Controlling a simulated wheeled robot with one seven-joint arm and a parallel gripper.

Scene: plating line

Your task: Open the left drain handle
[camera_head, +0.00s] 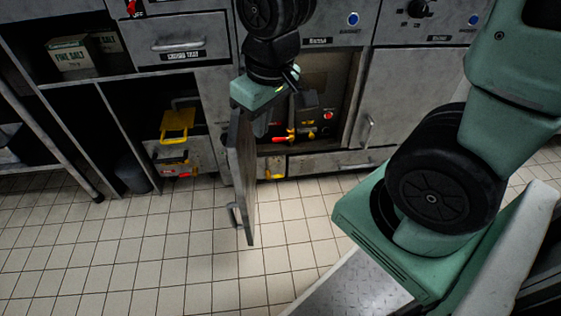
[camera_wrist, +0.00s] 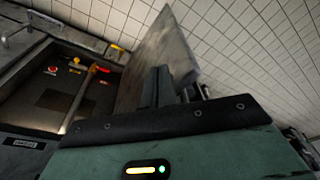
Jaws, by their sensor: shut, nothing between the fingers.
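An open cabinet (camera_head: 335,72) under the counter holds a red-tipped lever (camera_head: 279,139) and yellow fittings (camera_head: 291,131). I cannot tell for certain which part is the left drain handle. In the wrist view, a red-tipped part (camera_wrist: 103,70) and a yellow fitting (camera_wrist: 75,61) show inside the cabinet, left of my fingers. My gripper (camera_head: 262,127) is shut and empty, in front of the opening beside the open door (camera_head: 240,170). Its dark fingers (camera_wrist: 158,84) appear close to the door; contact is unclear. My gripper hides part of the cabinet's inside.
The door stands swung out toward me, with its own handle (camera_head: 234,214) low down. A red button (camera_head: 328,115) is in the cabinet. A closed door with a handle (camera_head: 368,131) stands to the right. A yellow-handled unit (camera_head: 176,125) is at left. Tiled floor (camera_head: 150,255) is clear.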

